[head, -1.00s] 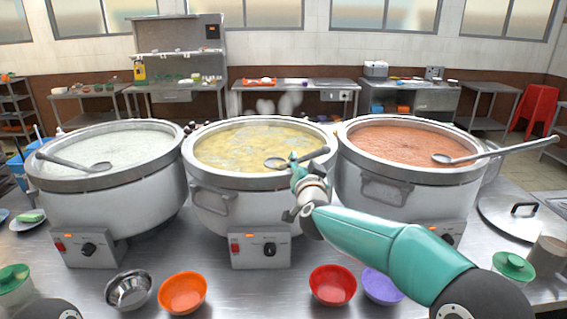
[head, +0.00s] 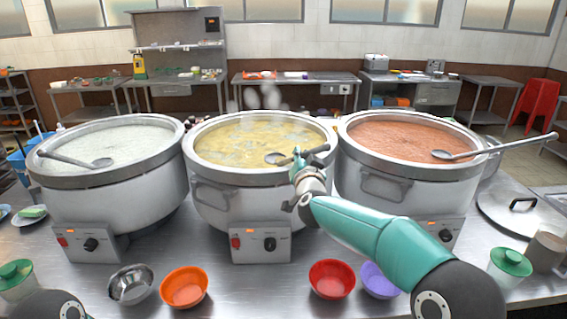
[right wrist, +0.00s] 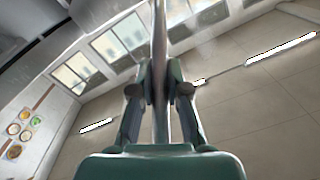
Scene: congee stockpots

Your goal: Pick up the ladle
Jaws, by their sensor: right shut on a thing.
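A grey metal ladle (head: 275,157) is at the middle pot (head: 225,198), which holds pale yellow congee. Its bowl is by the near inner rim and its handle runs right across the rim. Whether the bowl touches the congee I cannot tell. My right gripper (head: 298,160) is at the near rim of this pot, shut on the ladle's handle. In the right wrist view, the handle (right wrist: 160,50) runs up between the two fingers of my right gripper (right wrist: 160,90). My left gripper is not in view.
The left pot (head: 110,200) and the right pot (head: 405,198) each have their own ladle. Orange (head: 184,288), red (head: 332,280), purple (head: 379,282) and steel (head: 131,285) bowls stand in front. A lid (head: 505,213) lies at the right.

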